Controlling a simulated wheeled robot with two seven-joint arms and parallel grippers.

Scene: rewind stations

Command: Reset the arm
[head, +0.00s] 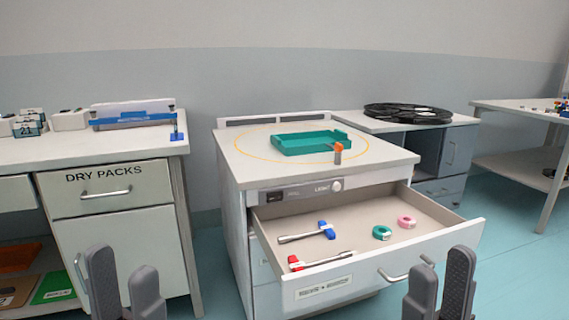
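A small orange-tipped upright piece (338,152) stands at the front right of a teal tray (290,149) on the white cabinet top (376,165). I cannot tell whether this piece is the arm named in the task. A yellow ring (243,149) is marked around the tray. My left gripper (125,280) is at the bottom left, open and empty, in front of the dry packs cabinet. My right gripper (440,280) is at the bottom right, open and empty, by the drawer front. Neither gripper touches the tray.
An open drawer (350,215) juts toward me, holding a blue-headed tool (308,232), a red-headed tool (318,261), a green roll (381,232) and a pink roll (406,222). The left bench (80,148) carries boxes. Black reels (408,113) lie on the right-hand cabinet.

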